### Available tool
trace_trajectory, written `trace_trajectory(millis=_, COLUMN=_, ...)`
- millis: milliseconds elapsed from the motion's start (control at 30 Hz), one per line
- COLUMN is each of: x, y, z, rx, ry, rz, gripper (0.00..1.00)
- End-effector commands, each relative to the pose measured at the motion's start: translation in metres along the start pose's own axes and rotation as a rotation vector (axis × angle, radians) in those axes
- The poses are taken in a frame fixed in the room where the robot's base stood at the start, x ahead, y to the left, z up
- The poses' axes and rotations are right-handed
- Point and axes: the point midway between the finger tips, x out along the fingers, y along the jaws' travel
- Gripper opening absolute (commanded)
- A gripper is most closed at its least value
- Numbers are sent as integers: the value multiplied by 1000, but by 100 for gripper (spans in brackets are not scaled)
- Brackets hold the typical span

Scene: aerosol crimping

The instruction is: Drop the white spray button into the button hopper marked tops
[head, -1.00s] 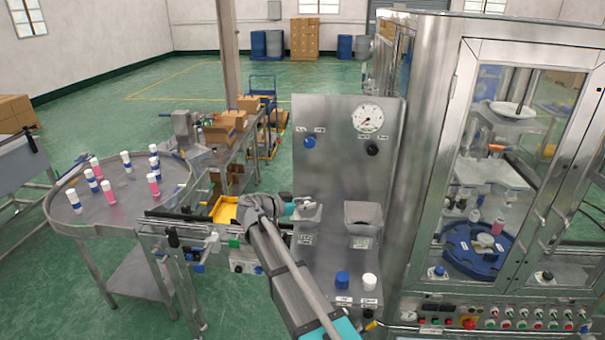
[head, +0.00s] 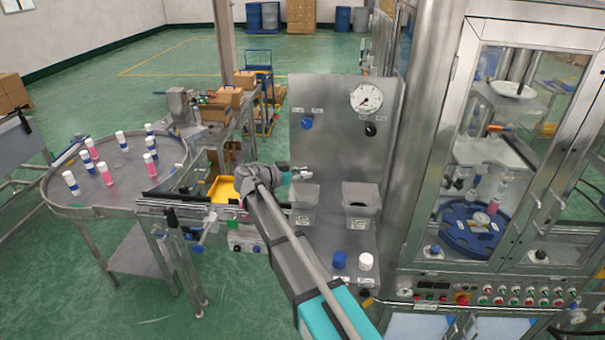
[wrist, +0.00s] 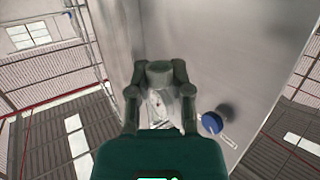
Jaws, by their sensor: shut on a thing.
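My gripper (head: 302,173) is above the left of two grey metal hoppers, close to the upright panel. In the wrist view its two fingers (wrist: 160,92) are closed on a short round piece (wrist: 160,72), which looks grey-green in the shade; I take it for the white spray button. In the head view the held piece is too small to make out clearly. The left hopper (head: 304,213) and the right hopper (head: 361,199) are fixed to the panel. Their labels are too small to read, so I cannot tell which is marked tops.
A blue cap (head: 339,260) and a white cap (head: 366,261) stand on the ledge below the hoppers. The steel panel (head: 335,130) rises behind, with a gauge (head: 367,97) and knobs. A yellow tray (head: 222,189) lies left of my gripper. A glazed machine (head: 500,150) stands right.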

Motion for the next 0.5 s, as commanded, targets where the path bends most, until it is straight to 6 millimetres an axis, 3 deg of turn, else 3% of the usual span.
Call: trace_trajectory(millis=500, x=6, y=0, z=35, rx=0, ry=0, rz=-1, gripper=14)
